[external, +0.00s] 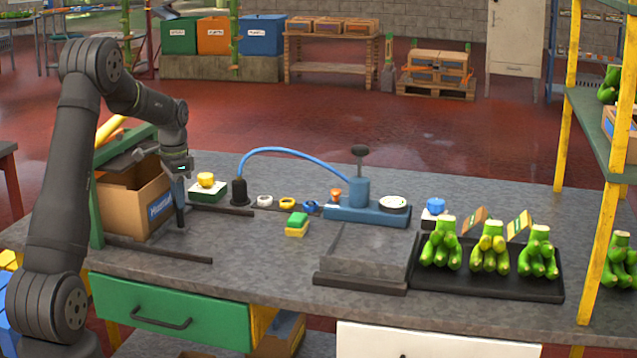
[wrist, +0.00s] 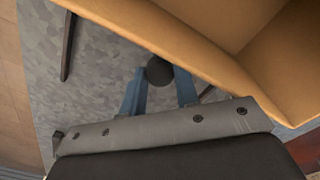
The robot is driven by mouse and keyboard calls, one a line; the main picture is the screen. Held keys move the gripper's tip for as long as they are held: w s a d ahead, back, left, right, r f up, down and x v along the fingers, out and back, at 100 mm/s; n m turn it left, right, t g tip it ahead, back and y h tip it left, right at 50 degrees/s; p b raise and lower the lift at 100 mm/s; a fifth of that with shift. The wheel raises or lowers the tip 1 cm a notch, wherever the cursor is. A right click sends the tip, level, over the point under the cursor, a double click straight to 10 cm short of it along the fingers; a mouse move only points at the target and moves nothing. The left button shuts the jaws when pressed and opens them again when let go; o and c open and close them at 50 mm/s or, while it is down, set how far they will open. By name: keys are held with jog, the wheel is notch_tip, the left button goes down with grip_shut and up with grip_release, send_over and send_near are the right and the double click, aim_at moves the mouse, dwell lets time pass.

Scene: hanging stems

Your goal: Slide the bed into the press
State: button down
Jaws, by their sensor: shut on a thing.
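The press, a green frame (external: 97,215) with a yellow lever (external: 108,131) and a dark plate (external: 128,156), stands at the left end of the bench. An open cardboard box (external: 128,203) stands at it, and its flaps also fill the upper right of the wrist view (wrist: 215,70). My gripper (external: 180,207) is low, just right of the box. In the wrist view its blue fingers (wrist: 160,92) are shut on a dark round knob (wrist: 160,70). The bed cannot be told apart clearly; whether the knob belongs to it is unclear.
Dark rails lie on the bench in front (external: 160,250) and behind (external: 222,208) my gripper. A blue pump (external: 362,205) with a hose, small coloured fittings, a grey block (external: 370,250) and a black tray (external: 500,284) of green bunches stand to the right.

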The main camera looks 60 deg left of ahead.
jog(key=c, duration=1.1)
grip_release()
jog(key=shift+r, duration=0.1)
notch_tip(320, 180, up, 17)
jog(key=shift+r, duration=0.15)
